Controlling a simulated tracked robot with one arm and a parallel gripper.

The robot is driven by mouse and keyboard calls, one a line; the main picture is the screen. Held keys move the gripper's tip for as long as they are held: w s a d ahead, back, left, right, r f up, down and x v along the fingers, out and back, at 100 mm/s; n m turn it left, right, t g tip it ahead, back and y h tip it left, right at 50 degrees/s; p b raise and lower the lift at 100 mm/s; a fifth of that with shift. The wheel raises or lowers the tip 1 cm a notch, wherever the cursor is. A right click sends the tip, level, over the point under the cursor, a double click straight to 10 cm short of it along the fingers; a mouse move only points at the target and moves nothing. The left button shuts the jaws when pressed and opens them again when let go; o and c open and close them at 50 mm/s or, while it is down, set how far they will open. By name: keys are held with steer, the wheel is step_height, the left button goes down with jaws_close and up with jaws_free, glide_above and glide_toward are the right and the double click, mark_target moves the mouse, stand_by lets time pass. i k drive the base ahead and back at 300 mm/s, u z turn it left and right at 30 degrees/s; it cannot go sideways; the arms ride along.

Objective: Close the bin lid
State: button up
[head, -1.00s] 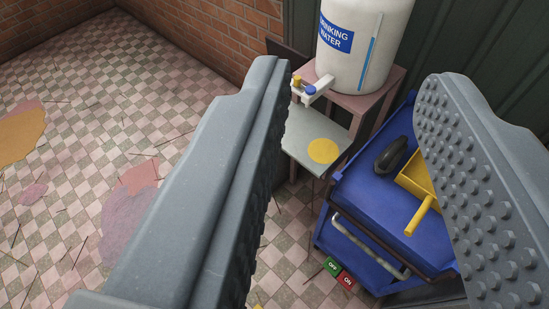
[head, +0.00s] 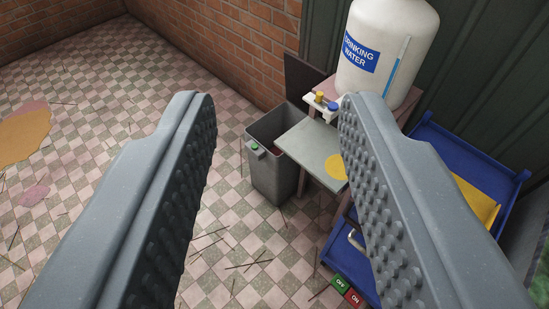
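A grey bin (head: 272,168) stands on the floor against the brick wall, left of the water stand. Its dark lid (head: 304,84) is open and stands upright at the back of the bin. A small green button (head: 254,146) sits on a tab at the bin's front rim. My gripper (head: 275,112) is open and empty, its two studded grey fingers wide apart. The bin shows in the gap between the fingers, farther off and lower down. Nothing touches the bin or the lid.
A white drinking water tank (head: 385,48) with taps stands on a stand right of the bin. A grey tray with a yellow disc (head: 336,166) juts out beside the bin. A blue cart (head: 440,145) is at right. The checkered floor (head: 95,120) at left has stains and scattered sticks.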

mark_target(301, 77)
steer(key=i, duration=0.95)
steer(key=k, duration=0.9)
steer(key=u, duration=0.8)
steer(key=i, duration=1.45)
steer(key=z, duration=0.7)
steer(key=i, duration=0.9)
steer(key=z, duration=0.8)
steer(key=k, duration=0.55)
